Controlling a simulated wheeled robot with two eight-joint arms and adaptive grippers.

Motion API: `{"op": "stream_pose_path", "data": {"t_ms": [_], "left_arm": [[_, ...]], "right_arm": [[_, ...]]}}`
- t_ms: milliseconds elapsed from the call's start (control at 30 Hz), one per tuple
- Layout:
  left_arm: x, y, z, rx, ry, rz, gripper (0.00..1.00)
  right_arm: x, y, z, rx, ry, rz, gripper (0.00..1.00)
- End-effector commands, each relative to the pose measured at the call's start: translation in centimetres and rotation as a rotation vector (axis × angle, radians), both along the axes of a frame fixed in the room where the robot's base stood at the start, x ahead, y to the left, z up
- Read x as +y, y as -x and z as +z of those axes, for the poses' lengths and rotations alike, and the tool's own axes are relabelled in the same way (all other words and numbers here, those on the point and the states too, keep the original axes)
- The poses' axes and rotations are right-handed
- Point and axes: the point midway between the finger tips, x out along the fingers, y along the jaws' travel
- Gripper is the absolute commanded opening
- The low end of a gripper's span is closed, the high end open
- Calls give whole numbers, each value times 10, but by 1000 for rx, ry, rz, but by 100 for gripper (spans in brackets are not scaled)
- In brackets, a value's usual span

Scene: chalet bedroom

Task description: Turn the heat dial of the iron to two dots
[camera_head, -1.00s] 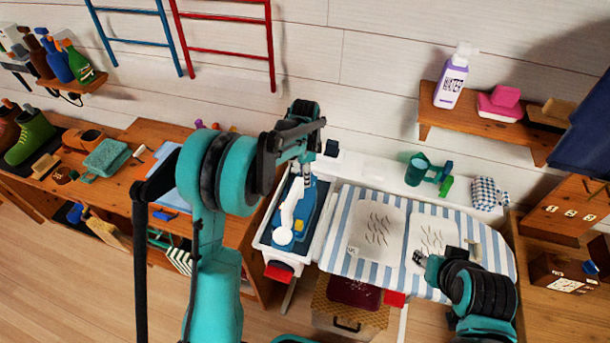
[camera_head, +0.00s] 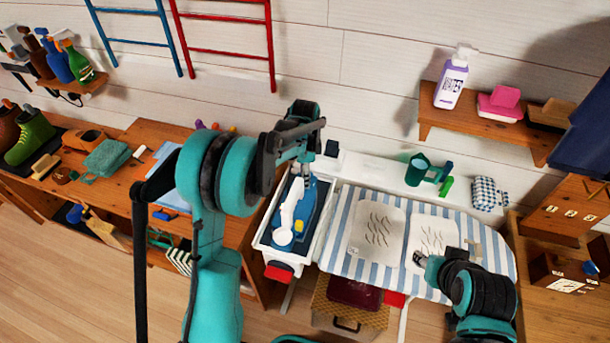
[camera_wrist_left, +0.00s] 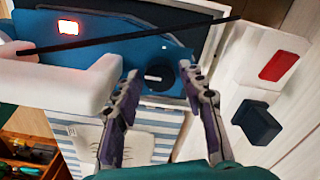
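The iron, blue with a white handle, lies in a white tray (camera_head: 262,238) at the left end of the ironing board; its blue body (camera_head: 308,212) shows in the head view. In the left wrist view the blue body (camera_wrist_left: 105,62) fills the upper left, with a lit lamp (camera_wrist_left: 68,27) and the dark round heat dial (camera_wrist_left: 158,74). The dial's setting cannot be read. My left gripper (camera_wrist_left: 160,78) is open, its fingertips on either side of the dial; contact cannot be told. My right gripper (camera_head: 420,258) is over the board's front part; its fingers are too small to judge.
The striped ironing board (camera_head: 340,250) carries two printed cloths. A green cup (camera_head: 416,170) and a checked bundle (camera_head: 486,193) stand behind it. A dark block (camera_wrist_left: 256,121) and a red patch (camera_wrist_left: 279,65) lie right of my left gripper.

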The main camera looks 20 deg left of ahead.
Motion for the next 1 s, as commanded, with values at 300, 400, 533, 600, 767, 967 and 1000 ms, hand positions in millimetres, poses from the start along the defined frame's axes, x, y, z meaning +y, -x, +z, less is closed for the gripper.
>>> {"op": "stream_pose_path", "data": {"t_ms": [300, 400, 533, 600, 767, 967, 1000], "left_arm": [[0, 0, 31, 0, 0, 0, 41], [0, 0, 54, 0, 0, 0, 41], [0, 0, 82, 0, 0, 0, 41], [0, 0, 95, 0, 0, 0, 41], [0, 0, 114, 0, 0, 0, 41], [0, 0, 120, 0, 0, 0, 41], [0, 0, 120, 0, 0, 0, 41]], "right_arm": [[0, 0, 0, 0, 0, 0, 40], [0, 0, 0, 0, 0, 0, 40], [0, 0, 0, 0, 0, 0, 40], [0, 0, 0, 0, 0, 0, 40], [0, 0, 0, 0, 0, 0, 40], [0, 0, 0, 0, 0, 0, 40], [0, 0, 0, 0, 0, 0, 40]]}}
